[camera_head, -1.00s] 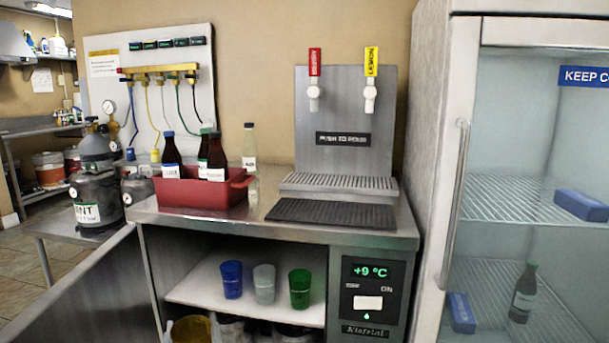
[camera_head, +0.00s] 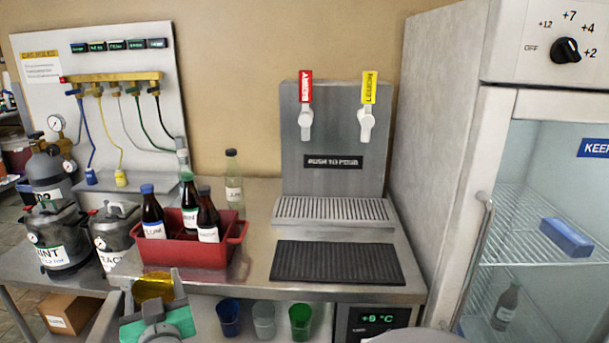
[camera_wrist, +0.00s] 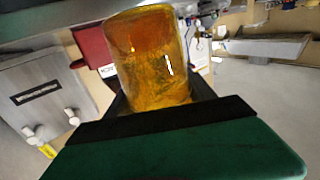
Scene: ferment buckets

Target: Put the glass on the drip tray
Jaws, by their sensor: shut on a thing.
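My gripper (camera_head: 157,302) is shut on an amber glass (camera_head: 152,287), low in the head view in front of the counter's front edge. The glass also fills the upper middle of the wrist view (camera_wrist: 152,65), between the dark fingers. The drip tray (camera_head: 335,211), a slotted metal grille, sits at the foot of the tap tower, to the right of and beyond my gripper. Its visible surface is empty. A black ribbed mat (camera_head: 338,263) lies in front of it, also bare.
A red crate (camera_head: 195,255) of bottles stands on the counter behind my gripper, with a clear bottle (camera_head: 233,180) beside it. Blue (camera_head: 228,318), clear (camera_head: 264,320) and green (camera_head: 300,321) glasses stand below the counter. A fridge (camera_head: 450,130) bounds the right.

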